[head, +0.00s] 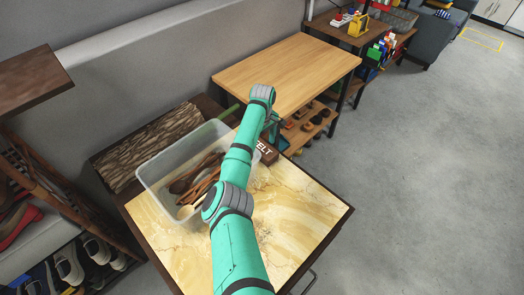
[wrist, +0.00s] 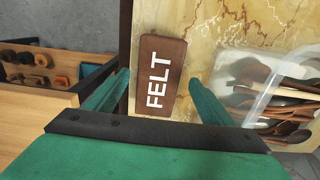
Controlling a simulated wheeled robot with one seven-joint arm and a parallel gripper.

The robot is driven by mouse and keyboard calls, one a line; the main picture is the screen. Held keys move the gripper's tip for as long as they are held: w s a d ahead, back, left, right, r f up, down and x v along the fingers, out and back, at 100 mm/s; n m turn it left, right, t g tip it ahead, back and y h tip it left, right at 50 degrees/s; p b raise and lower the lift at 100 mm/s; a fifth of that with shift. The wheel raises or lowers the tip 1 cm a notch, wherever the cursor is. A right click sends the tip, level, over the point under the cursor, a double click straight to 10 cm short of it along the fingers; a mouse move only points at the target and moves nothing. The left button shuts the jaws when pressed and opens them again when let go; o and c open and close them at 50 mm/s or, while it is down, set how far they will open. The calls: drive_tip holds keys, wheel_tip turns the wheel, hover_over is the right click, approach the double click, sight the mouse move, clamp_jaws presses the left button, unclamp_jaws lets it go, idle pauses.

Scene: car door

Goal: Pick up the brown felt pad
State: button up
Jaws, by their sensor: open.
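The brown felt pad (wrist: 160,75) is a flat rectangular block with white letters reading FELT. In the wrist view it lies on the marble-patterned tabletop (wrist: 215,30), close to the table's edge. My gripper (wrist: 148,95) is open, with one green finger on each side of the pad in that view; I cannot tell how far above it they are. In the head view only part of the pad (head: 266,151) shows, as my arm covers the rest. My gripper (head: 270,125) is mostly hidden there behind the arm.
A clear plastic bin (head: 155,172) with wooden spoons stands left of my arm, and also shows in the wrist view (wrist: 262,92). A dark bark-like block (head: 150,145) lies behind it. A wooden table (head: 300,70) stands beyond, with shelves holding small items. Floor (head: 430,160) at right is clear.

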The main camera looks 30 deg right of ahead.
sight(263, 148)
drive_tip(key=shift+d+f, duration=0.1)
drive_tip(key=shift+f, duration=1.55)
drive_tip(key=c, duration=1.2)
drive_tip(key=shift+r, duration=0.1)
